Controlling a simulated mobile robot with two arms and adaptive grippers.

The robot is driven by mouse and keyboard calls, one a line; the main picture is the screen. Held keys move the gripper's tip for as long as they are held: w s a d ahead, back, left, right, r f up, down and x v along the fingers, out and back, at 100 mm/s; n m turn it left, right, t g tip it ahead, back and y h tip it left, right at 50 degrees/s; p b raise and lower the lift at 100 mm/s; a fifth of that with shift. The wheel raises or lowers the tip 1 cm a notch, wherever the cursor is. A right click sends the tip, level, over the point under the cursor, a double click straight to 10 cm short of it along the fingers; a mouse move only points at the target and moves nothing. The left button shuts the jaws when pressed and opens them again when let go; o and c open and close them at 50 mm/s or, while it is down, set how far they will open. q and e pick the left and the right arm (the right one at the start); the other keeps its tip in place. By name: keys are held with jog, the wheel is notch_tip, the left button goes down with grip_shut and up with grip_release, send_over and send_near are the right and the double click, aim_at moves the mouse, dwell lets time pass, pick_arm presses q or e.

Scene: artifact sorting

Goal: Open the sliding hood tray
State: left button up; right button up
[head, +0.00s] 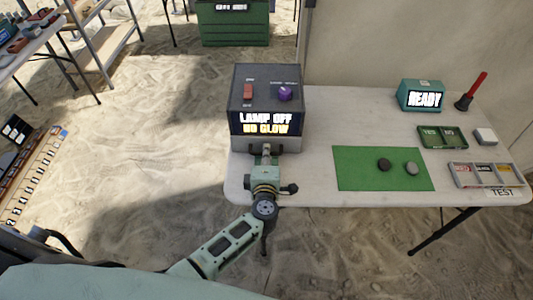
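The hood is a dark box (266,82) on the left end of the white table. Its lit front reads "LAMP OFF NO GLOW". The sliding tray's light grey front (292,145) shows below the display, flush with the box as far as I can see. A dark handle stands out at the middle of this front. My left gripper (266,152) is at the handle, with the arm reaching up from below. Its fingers overlap the handle, and I cannot tell whether they are closed on it. My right gripper is out of view.
Further right are a "READY" box (421,95), a red-handled bell (471,92), a green tray (437,143) and a sectioned test tray (478,184).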

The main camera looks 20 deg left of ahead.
pick_arm(q)
jog(key=shift+c, duration=0.4)
grip_shut()
jog(key=shift+s+d, duration=0.15)
jog(key=shift+s, duration=0.25)
jog(key=f+p+v, duration=0.1)
jog(key=v, duration=0.7)
jog(key=f+p+v, duration=0.1)
jog(key=v, duration=0.3)
jog(key=shift+s+d+f+p, duration=0.15)
jog(key=shift+s+f+p, duration=0.15)
jog(key=shift+s, duration=0.4)
jog(key=shift+o, duration=0.4)
grip_release()
